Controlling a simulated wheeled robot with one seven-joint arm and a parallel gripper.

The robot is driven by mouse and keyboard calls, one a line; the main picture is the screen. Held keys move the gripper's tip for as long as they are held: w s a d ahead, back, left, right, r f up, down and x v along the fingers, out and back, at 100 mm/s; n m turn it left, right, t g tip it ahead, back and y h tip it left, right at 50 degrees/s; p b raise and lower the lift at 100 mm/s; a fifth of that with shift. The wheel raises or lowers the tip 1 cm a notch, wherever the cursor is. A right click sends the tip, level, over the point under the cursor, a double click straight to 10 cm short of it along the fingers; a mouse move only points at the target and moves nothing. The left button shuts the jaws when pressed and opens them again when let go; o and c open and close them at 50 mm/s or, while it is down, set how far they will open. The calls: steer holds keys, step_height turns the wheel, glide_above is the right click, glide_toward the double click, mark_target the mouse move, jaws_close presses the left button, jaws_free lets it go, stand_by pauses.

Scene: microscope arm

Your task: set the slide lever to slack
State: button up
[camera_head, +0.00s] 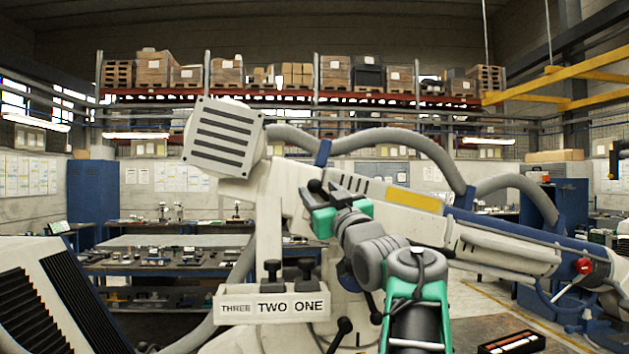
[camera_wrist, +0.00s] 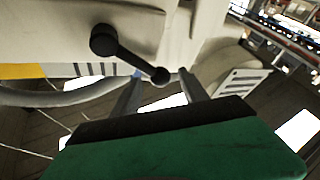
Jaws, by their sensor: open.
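A black lever (camera_wrist: 130,57) with a round pivot and a ball end is on the pale body of the microscope arm (camera_wrist: 205,25) in the wrist view. Its ball end lies between the fingertips of my gripper (camera_wrist: 161,76), which is open; I cannot tell whether a finger touches it. In the head view my gripper (camera_head: 333,187) is at the pale microscope arm (camera_head: 278,180), and a small black lever (camera_head: 317,187) shows beside the fingers, partly hidden. No slack label is readable, so I cannot tell the lever's setting by name.
A box marked THREE, TWO, ONE (camera_head: 272,307) with black knobs stands below my gripper. A black-knobbed lever (camera_head: 342,328) is lower down. Grey hose (camera_head: 400,137) runs over the arm, and a red knob (camera_head: 584,266) is at right. A workbench (camera_head: 165,256) stands behind.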

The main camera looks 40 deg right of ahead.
mark_target(317, 191)
steer(key=p+x, duration=0.1)
steer(key=x, duration=0.2)
steer(key=shift+r, duration=0.2)
steer(key=shift+w+d, duration=0.1)
steer(key=shift+w, duration=0.3)
steer(key=shift+f, duration=0.1)
jaws_close()
steer(key=shift+f, duration=0.1)
stand_by(0.7)
